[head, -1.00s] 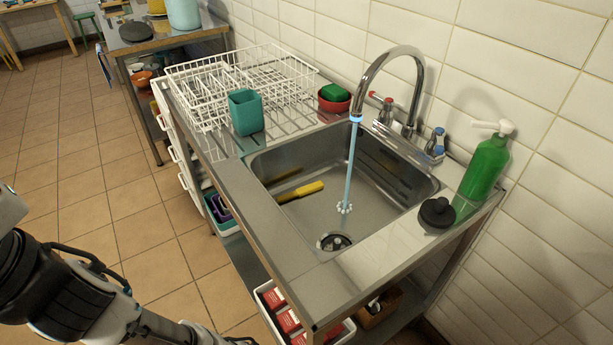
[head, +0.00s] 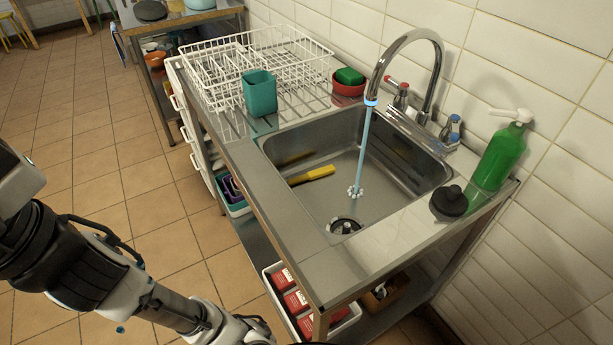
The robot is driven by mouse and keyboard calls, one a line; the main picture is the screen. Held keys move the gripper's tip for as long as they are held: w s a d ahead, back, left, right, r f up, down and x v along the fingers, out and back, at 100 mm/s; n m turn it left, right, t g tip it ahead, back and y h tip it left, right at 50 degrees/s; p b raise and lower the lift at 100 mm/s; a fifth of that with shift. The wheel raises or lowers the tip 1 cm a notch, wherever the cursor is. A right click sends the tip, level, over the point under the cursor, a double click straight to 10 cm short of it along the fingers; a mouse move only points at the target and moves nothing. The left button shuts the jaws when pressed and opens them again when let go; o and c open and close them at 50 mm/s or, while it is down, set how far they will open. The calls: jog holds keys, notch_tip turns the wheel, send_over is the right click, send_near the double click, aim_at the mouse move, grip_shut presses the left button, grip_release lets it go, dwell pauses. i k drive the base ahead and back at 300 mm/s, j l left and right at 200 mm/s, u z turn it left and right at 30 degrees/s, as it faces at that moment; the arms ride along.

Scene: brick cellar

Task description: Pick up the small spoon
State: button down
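I cannot make out a small spoon anywhere in the head view. A yellow object (head: 312,174), long and thin like a handle, lies in the steel sink (head: 335,209) against its left side; I cannot tell what it is. My arm comes in from the lower left and runs out at the bottom edge, left of the sink unit. My gripper is not in view.
Water runs from the tap (head: 425,42) into the sink. A wire dish rack (head: 213,78), teal cup (head: 260,93) and red bowl (head: 348,88) stand behind. A green bottle (head: 498,158) and black stopper (head: 449,201) stand right. A box of red packets (head: 352,318) is below.

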aim_at(321, 171)
jog(key=i+j, duration=0.1)
jog(key=j, duration=1.15)
jog(key=i+j, duration=0.15)
jog(key=j, duration=0.5)
jog(key=j+z, duration=0.45)
jog(key=j, duration=0.35)
jog(key=z, duration=0.85)
jog(key=i+j, duration=0.35)
jog(key=i, duration=0.1)
